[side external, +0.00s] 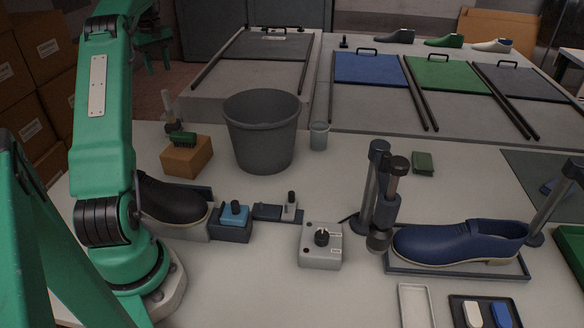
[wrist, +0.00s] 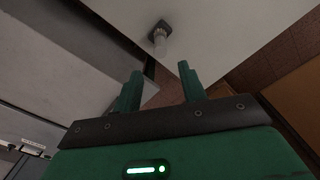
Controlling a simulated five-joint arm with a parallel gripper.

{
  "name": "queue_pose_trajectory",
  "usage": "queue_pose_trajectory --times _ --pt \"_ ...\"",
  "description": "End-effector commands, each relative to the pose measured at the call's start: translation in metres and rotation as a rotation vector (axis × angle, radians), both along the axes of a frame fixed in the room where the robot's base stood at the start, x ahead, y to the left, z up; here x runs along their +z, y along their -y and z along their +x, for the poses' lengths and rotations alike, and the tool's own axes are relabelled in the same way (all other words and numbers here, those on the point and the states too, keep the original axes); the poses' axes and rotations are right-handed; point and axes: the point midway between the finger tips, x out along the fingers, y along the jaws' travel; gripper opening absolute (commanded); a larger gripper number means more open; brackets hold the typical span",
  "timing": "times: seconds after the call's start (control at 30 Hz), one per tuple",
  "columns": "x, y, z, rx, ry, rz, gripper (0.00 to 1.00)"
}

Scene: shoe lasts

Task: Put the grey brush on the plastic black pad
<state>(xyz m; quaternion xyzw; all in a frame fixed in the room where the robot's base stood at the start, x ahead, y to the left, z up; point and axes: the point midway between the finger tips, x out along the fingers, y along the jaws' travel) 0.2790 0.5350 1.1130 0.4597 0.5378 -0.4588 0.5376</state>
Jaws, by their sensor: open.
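A small grey block with a dark upright knob (side external: 291,205), which looks like the grey brush, stands at the right end of a low dark strip. The flat dark strip (side external: 267,212) beside it may be the black pad; I cannot tell for sure. A flat black tray (side external: 485,323) at the front right holds a white block and a blue block. My gripper (wrist: 160,84) is open and empty in the wrist view, with two green fingers apart. It is out of the side view. Neither brush nor pad can be made out in the wrist view.
A blue block with a knob (side external: 235,214) sits in a dark holder left of the strip. A black shoe (side external: 172,199), a grey bucket (side external: 262,135), a control box (side external: 321,246) and a blue shoe (side external: 460,241) stand around.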

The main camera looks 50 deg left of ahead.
Motion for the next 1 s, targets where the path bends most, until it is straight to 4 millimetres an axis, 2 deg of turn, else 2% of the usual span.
queue_pose_trajectory --times 0.67,0.87,1.0 --pt "0.003 0.004 0.004 -0.014 0.001 0.003 0.41" --pt "0.020 0.030 0.025 -0.095 0.013 0.024 0.41" --pt "0.040 0.066 0.048 -0.198 0.027 0.050 0.41"
